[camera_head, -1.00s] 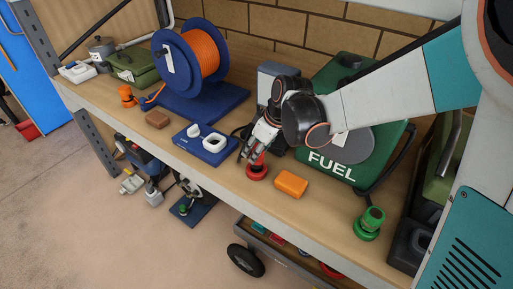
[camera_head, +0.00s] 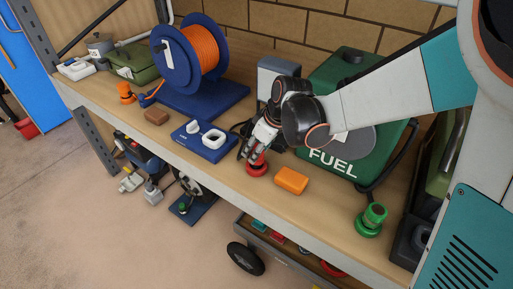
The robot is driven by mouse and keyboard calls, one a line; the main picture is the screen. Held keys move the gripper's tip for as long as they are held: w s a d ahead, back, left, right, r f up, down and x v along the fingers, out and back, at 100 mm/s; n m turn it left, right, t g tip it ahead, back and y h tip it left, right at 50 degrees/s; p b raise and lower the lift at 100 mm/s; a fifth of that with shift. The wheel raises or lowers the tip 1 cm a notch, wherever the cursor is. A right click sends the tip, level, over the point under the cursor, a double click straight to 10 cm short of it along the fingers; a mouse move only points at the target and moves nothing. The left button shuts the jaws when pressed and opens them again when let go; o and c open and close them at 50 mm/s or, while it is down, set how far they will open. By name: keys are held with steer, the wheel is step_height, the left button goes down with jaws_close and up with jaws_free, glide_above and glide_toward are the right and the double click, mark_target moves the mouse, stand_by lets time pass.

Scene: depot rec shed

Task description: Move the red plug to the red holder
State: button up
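The red holder (camera_head: 257,170) is a low round red piece on the wooden bench, near its front edge. The red plug (camera_head: 255,158) is upright at the holder, directly above it or in it; I cannot tell how deep it sits. My gripper (camera_head: 253,154) points down at the plug with its dark fingers around it. The fingers hide much of the plug, and I cannot tell whether they press on it.
An orange block (camera_head: 291,181) lies just right of the holder. A blue base with white parts (camera_head: 203,146) is to the left. The green FUEL can (camera_head: 336,165) stands behind. A green plug and holder (camera_head: 370,220) are at right, an orange pair (camera_head: 127,94) far left.

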steer(key=shift+f+b, duration=0.4)
steer(key=shift+f, duration=0.1)
steer(key=o, duration=1.1)
steer(key=v, duration=1.1)
steer(key=s+d+m+t+h, duration=0.1)
steer(key=s+d+m, duration=0.2)
steer(key=s, duration=0.3)
steer(key=s+d+m+t+h+b, duration=0.1)
steer(key=s+d+m+t, duration=0.1)
steer(key=s+d, duration=0.3)
steer(key=s+d+m+t+h, duration=0.1)
steer(key=s+d+m, duration=0.4)
steer(key=s, duration=0.2)
steer(key=shift+r+h, duration=0.1)
steer(key=shift+h, duration=0.2)
